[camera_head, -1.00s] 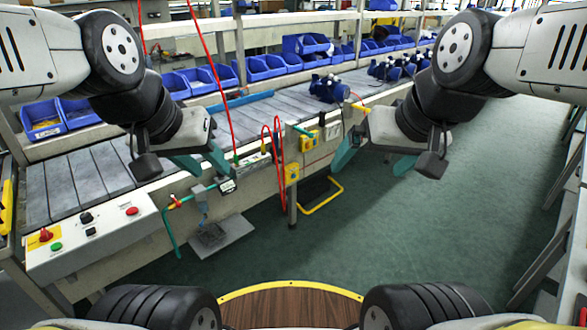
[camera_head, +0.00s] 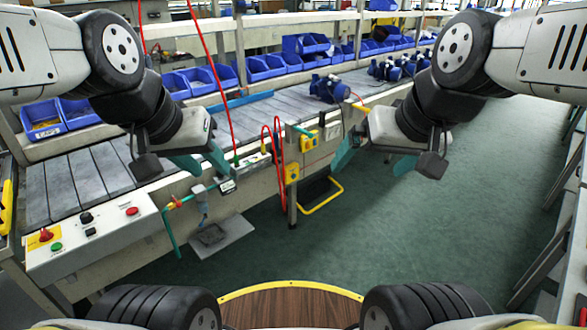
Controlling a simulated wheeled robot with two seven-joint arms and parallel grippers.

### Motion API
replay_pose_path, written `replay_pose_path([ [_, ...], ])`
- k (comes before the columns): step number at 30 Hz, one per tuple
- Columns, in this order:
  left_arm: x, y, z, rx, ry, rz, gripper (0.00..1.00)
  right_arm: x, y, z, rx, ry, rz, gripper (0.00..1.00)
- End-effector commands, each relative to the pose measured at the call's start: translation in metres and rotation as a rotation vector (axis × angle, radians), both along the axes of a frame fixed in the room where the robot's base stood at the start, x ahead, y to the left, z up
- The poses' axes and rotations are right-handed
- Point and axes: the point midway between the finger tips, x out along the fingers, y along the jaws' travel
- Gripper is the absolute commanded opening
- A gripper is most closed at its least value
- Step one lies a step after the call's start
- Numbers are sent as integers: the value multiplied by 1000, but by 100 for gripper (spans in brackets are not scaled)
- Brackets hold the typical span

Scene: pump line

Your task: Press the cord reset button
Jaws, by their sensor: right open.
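A grey control panel (camera_head: 110,238) at the lower left carries a red mushroom button on a yellow plate (camera_head: 46,235), a green button (camera_head: 56,247), a black knob (camera_head: 86,217) and a red button (camera_head: 132,211). Yellow boxes (camera_head: 307,141) (camera_head: 292,173) sit on the line's side near a red cord (camera_head: 279,140). I cannot tell which button is the cord reset. My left gripper (camera_head: 208,168) has its teal fingers apart, above and right of the panel, in front of the line's edge. My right gripper (camera_head: 370,166) is open and empty, right of the yellow boxes.
A slatted conveyor (camera_head: 90,178) runs along the line with blue pumps (camera_head: 328,88) on it. Blue bins (camera_head: 264,67) stand behind. A green pipe (camera_head: 170,235) and a grey step (camera_head: 222,238) stick out near the panel. The green floor (camera_head: 400,235) at right is clear.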

Motion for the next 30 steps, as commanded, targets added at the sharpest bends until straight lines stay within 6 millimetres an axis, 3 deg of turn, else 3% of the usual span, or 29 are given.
replay_pose_path([
  [2,0,0,0,0,0,0,38,0,0,0,0,0,0,100],
  [17,0,0,0,0,0,0,38,0,0,0,0,0,0,2],
  [30,0,0,0,0,0,0,38,0,0,0,0,0,0,0],
])
